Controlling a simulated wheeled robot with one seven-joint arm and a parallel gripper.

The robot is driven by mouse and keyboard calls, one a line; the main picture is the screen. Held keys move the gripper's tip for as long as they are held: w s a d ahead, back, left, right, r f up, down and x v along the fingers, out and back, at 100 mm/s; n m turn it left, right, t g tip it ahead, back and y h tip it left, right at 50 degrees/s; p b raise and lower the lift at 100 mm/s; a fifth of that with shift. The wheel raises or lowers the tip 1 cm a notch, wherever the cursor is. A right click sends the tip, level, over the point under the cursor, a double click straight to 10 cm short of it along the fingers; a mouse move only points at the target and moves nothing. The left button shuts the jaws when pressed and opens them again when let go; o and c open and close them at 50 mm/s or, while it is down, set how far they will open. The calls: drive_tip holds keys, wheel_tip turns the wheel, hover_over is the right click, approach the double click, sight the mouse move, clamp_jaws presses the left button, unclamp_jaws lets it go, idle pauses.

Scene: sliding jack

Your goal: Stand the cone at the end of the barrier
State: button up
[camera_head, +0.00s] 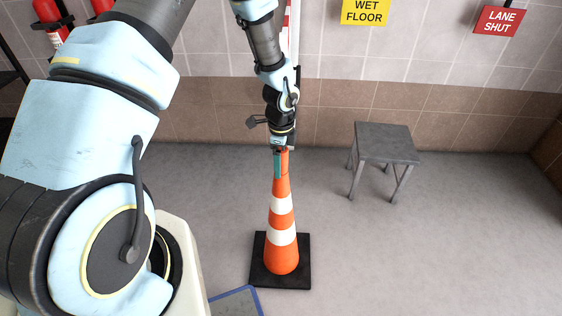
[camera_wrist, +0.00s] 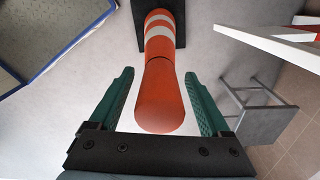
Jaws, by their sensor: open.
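An orange cone with white bands and a black square base (camera_head: 281,218) stands upright on the grey floor in the head view. It also shows in the wrist view (camera_wrist: 160,80), its orange top between my fingers. My gripper (camera_head: 281,163) is at the cone's top, with a green finger in front of it. In the wrist view my gripper (camera_wrist: 161,100) is open, one green finger on each side of the top with visible gaps. The barrier, a red and white board (camera_wrist: 285,40), is at the upper right in the wrist view; in the head view it is mostly hidden behind my arm.
A grey stool (camera_head: 384,145) stands right of the cone near the tiled wall. A blue-edged mat or tray (camera_head: 237,301) lies at the front left of the cone. Red extinguishers (camera_head: 52,28) hang at the upper left. The floor at right is clear.

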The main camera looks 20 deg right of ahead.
wheel_tip(320, 180, up, 12)
drive_tip(key=shift+r+b, duration=0.15)
drive_tip(key=shift+b, duration=0.3)
drive_tip(key=w+a+r+n, duration=0.1)
drive_tip(key=a+r+n, duration=0.4)
drive_tip(key=a, duration=0.4)
drive_tip(key=w+a+r+n, duration=0.1)
drive_tip(key=a+r+n, duration=0.2)
drive_tip(key=a+n, duration=0.5)
drive_tip(key=s+a+r+n, duration=0.2)
drive_tip(key=s+a+n, duration=0.1)
drive_tip(key=a+n, duration=0.2)
drive_tip(key=s+a+r+n+t, duration=0.1)
drive_tip(key=s+a+n, duration=0.2)
drive_tip(key=a+n, duration=0.3)
drive_tip(key=shift+a+r+t, duration=0.3)
drive_tip(key=shift+a+r, duration=0.05)
drive_tip(key=shift+a, duration=0.75)
